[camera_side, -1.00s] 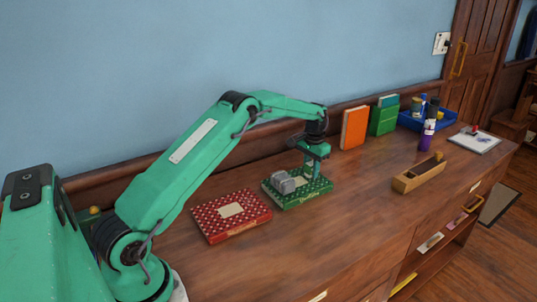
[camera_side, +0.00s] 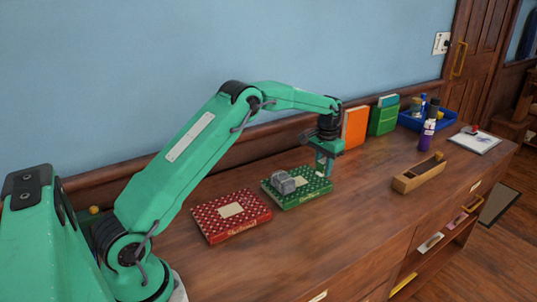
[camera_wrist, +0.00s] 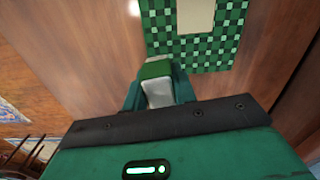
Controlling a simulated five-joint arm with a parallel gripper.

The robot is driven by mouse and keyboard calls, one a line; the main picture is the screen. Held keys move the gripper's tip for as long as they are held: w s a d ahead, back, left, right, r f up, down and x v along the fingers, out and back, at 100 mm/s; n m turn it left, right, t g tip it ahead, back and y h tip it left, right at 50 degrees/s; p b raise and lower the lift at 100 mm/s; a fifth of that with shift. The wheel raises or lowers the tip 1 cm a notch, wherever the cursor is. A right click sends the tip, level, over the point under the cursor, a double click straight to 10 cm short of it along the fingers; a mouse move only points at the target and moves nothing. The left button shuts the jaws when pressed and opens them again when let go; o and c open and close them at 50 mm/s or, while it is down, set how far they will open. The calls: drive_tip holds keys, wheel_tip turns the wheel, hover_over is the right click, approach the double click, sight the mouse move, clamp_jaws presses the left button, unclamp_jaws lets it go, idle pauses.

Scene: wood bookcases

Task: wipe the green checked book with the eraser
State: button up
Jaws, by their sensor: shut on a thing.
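The green checked book (camera_side: 295,201) lies flat on the wooden top, with a pale label on its cover. It also shows at the top of the wrist view (camera_wrist: 221,49). My gripper (camera_side: 324,170) is at the book's right end in the side view. It is shut on the eraser (camera_wrist: 157,88), a white block with a green band; only a small white bit of it shows in the side view (camera_side: 319,174). In the wrist view the eraser is by the book's near corner. I cannot tell whether it touches the cover.
A grey lumpy object (camera_side: 283,182) sits on the book's left part. A red checked book (camera_side: 231,225) lies to the left. An orange book (camera_side: 355,127) and a green one (camera_side: 384,119) stand behind.

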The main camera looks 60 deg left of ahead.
drive_tip(key=shift+r, duration=2.1)
